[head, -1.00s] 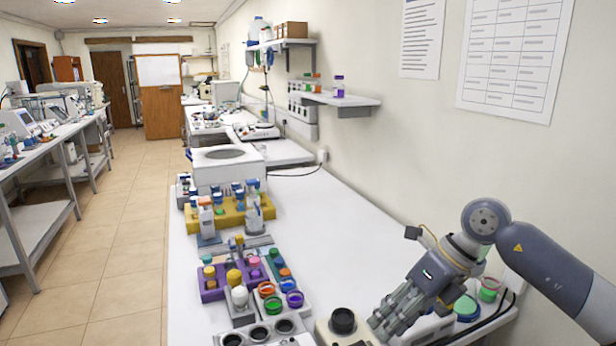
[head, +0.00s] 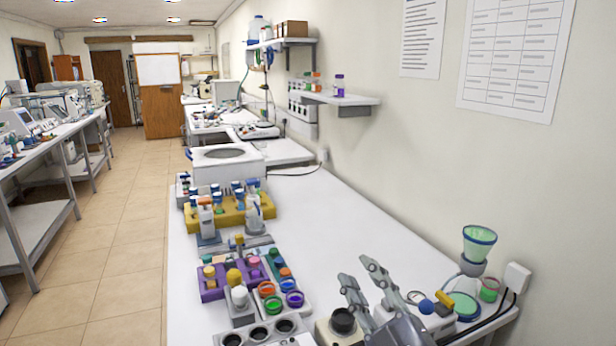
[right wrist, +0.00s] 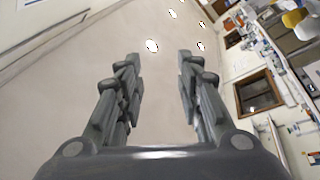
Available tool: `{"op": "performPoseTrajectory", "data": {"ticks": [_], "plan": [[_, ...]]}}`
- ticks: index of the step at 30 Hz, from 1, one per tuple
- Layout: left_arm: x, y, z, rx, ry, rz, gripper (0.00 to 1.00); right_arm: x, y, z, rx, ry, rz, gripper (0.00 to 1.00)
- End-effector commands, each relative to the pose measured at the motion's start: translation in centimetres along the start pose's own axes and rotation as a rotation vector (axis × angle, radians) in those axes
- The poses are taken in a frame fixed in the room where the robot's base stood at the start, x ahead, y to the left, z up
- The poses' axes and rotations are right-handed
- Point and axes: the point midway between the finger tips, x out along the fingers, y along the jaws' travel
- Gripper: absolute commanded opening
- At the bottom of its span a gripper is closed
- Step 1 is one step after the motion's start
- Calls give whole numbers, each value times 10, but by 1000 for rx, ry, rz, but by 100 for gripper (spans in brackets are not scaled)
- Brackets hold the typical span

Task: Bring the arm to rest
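My right gripper (head: 358,280) shows at the bottom of the head view, pointing up, in front of the near end of the white bench (head: 345,238). Its fingers are spread apart with nothing between them. In the right wrist view the same gripper (right wrist: 160,70) is open and empty, with ceiling and walls beyond it. My left gripper is not in the head view.
A green funnel (head: 480,242) stands at the bench's right near the wall. A device with a black knob (head: 342,320) is beside my gripper. Racks with coloured caps (head: 230,278) fill the left side. The bench's middle is clear.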

Motion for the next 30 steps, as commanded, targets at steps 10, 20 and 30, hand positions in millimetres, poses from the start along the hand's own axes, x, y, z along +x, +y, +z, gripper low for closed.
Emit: {"op": "performPoseTrajectory", "data": {"ticks": [10,20,30], "plan": [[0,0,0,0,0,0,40,-168,-83,150,444,-855,-144,33],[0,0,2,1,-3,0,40,-339,-150,156,673,-1398,-374,33],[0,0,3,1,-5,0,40,-403,-201,170,735,-1590,-489,33]]}}
